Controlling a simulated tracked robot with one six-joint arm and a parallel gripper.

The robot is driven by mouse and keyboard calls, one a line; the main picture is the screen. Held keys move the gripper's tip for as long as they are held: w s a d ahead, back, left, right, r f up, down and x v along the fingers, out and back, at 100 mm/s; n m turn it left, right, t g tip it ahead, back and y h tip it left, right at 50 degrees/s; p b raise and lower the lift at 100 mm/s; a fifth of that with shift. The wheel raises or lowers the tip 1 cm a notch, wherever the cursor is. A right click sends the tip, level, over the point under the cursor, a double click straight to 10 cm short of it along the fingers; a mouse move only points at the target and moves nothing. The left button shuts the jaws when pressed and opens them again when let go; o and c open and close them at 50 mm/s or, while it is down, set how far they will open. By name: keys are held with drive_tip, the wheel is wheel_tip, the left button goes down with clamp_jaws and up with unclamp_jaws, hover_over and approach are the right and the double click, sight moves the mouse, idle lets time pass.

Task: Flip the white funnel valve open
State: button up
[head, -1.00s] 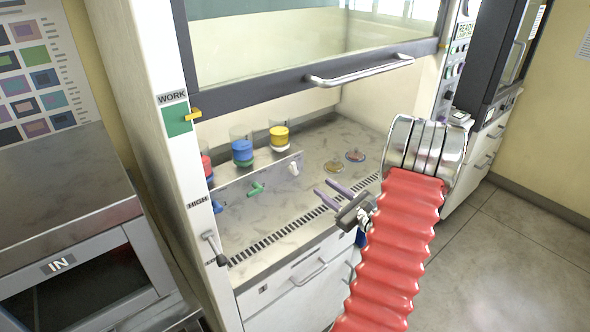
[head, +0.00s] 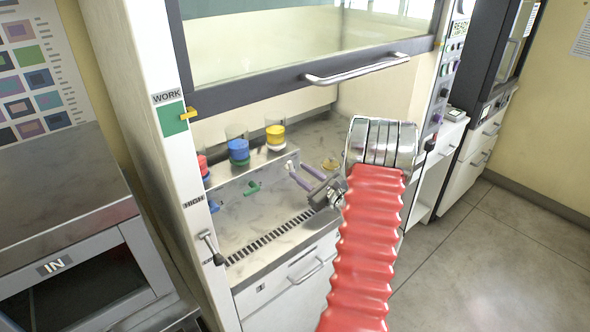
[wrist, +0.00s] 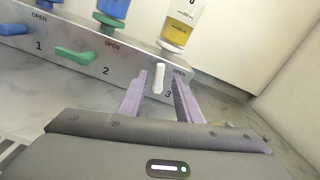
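The white funnel valve (wrist: 158,79) is a small white lever on the front of the grey panel, beside the number 3 and an OPEN label. It stands roughly upright in the wrist view, below the funnel with yellow liquid (wrist: 178,27). In the head view the white valve (head: 290,166) is at the panel's right end. My gripper (head: 299,170) is open, its two purple fingers pointing at the valve. In the wrist view the gripper's fingertips (wrist: 160,80) appear on either side of the lever. I cannot tell whether either finger touches it.
A green valve (wrist: 75,55) at number 2 and a blue valve (wrist: 12,28) at number 1 sit left on the same panel (head: 228,195). The raised sash with its handle (head: 356,70) hangs above. A yellowish disc (head: 331,164) lies on the worktop behind my gripper.

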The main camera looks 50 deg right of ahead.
sight(291, 166)
drive_tip(key=shift+w+d, duration=0.15)
drive_tip(key=shift+w, duration=1.65)
drive_tip(key=shift+c, duration=0.4)
clamp_jaws()
